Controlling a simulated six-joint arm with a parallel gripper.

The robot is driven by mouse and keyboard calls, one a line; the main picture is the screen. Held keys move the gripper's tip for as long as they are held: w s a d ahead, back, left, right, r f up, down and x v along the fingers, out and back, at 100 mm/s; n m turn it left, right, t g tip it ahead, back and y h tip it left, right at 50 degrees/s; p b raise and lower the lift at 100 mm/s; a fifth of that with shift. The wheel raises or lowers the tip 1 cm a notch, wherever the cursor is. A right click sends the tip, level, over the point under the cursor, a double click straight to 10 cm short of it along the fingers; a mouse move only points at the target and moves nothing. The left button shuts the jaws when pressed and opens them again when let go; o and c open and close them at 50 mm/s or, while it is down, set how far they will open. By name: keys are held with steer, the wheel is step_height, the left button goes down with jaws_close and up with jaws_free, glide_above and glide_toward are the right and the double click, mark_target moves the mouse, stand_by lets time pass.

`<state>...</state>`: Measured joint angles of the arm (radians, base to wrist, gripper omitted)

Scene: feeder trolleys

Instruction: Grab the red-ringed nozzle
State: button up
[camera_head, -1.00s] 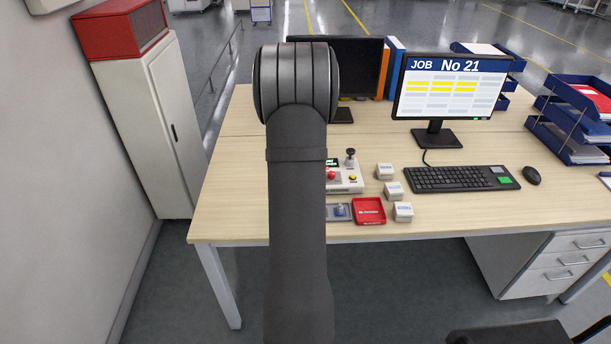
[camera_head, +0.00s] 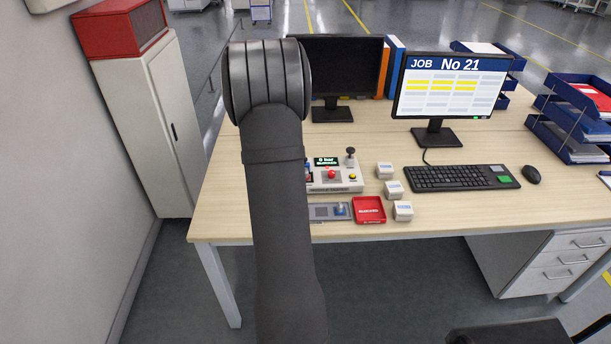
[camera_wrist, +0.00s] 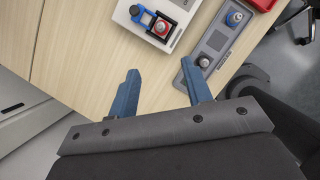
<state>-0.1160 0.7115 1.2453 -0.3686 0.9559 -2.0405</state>
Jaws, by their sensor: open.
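In the wrist view, a round grey-topped piece with red around it (camera_wrist: 160,28), apparently the red-ringed nozzle, sits on the white control box (camera_wrist: 177,38). A blue bracket (camera_wrist: 140,14) is beside it. My gripper (camera_wrist: 160,68) is open and empty, its two blue fingers pointing toward the box, with the nozzle beyond the fingertips. The box also shows in the head view (camera_head: 347,187), where my arm hides its left end. A grey tray (camera_wrist: 223,28) right of the box holds a blue-ringed nozzle (camera_wrist: 234,18) and a grey piece (camera_wrist: 204,62) near the right finger.
A red tray (camera_head: 369,211) and several small white boxes (camera_head: 394,189) stand right of the grey tray. Keyboard (camera_head: 462,178) and monitor (camera_head: 452,88) are farther right. The desk's left part (camera_head: 222,205) is clear. A cabinet (camera_head: 150,120) stands left of the desk.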

steer(key=x, duration=1.2)
steer(key=shift+s, duration=0.1)
steer(key=shift+d+x, duration=0.2)
steer(key=shift+x, duration=2.4)
steer(key=shift+r, duration=0.1)
jaws_close()
